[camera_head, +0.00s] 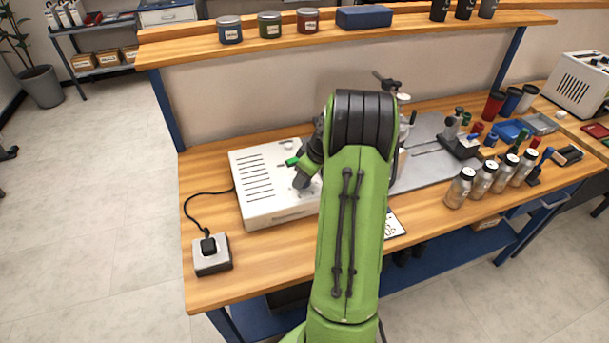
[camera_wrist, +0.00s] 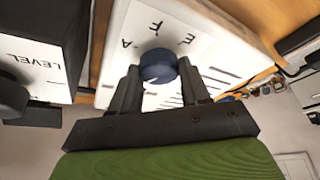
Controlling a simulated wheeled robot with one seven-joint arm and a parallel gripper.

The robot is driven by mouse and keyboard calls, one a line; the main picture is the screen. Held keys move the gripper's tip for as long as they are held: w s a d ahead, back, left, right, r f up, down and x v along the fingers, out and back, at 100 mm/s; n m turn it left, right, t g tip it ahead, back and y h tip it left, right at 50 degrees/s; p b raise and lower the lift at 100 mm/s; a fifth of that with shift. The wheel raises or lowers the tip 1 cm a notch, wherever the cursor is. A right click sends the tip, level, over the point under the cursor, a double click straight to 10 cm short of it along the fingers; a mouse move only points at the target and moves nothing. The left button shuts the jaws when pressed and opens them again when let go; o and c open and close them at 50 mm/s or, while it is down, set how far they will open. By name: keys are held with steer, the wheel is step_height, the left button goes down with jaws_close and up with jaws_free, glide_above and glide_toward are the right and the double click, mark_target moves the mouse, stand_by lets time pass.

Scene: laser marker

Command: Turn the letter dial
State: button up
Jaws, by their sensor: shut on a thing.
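The letter dial (camera_wrist: 158,66) is a dark blue round knob on a white panel, with the letters A, F and E visible around it in the wrist view. My gripper (camera_wrist: 159,78) has one finger on each side of the knob and is shut on it. In the head view, my green arm hides the dial and most of my gripper. The white slotted box (camera_head: 262,205) lies on the bench beside my wrist there.
In the wrist view, a white panel marked LEVEL (camera_wrist: 35,62) with a dark knob (camera_wrist: 12,95) is close on the left. In the head view, several capped jars (camera_head: 482,181) stand right of my arm. A grey power box (camera_head: 212,255) sits at the bench's left front.

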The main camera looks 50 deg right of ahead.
steer(key=o, duration=1)
steer(key=p+v, duration=0.4)
steer(key=v, duration=1.1)
steer(key=shift+s+r, duration=0.2)
steer(key=shift+r, duration=0.1)
step_height(320, 180, up, 7)
steer(key=p, duration=0.6)
steer(key=shift+p, duration=0.3)
